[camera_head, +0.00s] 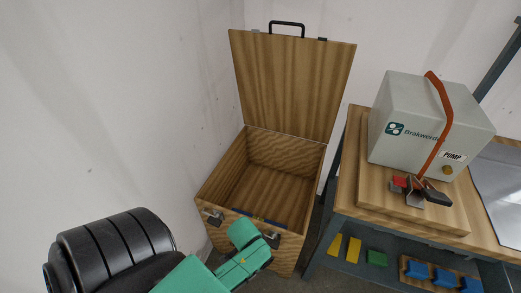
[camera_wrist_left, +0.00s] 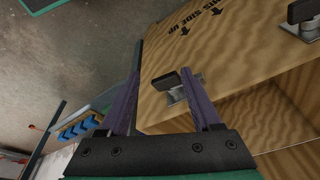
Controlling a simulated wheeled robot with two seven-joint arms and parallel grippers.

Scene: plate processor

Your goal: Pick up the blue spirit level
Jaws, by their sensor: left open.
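A thin dark blue strip (camera_head: 243,212) shows just inside the front wall of an open wooden box. It may be the blue spirit level; the front wall and my arm hide most of it. The box (camera_head: 212,203) stands on the floor against the wall, its lid raised. My left gripper (camera_wrist_left: 161,76) is open and empty outside the box's front panel, near a metal latch (camera_wrist_left: 177,93). In the head view my green left arm hides its fingertips. No spirit level shows clearly in the left wrist view. My right gripper is not in view.
A wooden workbench (camera_head: 342,190) stands right of the box, with a grey pump unit (camera_head: 425,125) and a red-and-black clamp (camera_head: 418,191) on it. Its lower shelf carries yellow, green and blue blocks (camera_head: 443,278). The box's visible floor is largely clear.

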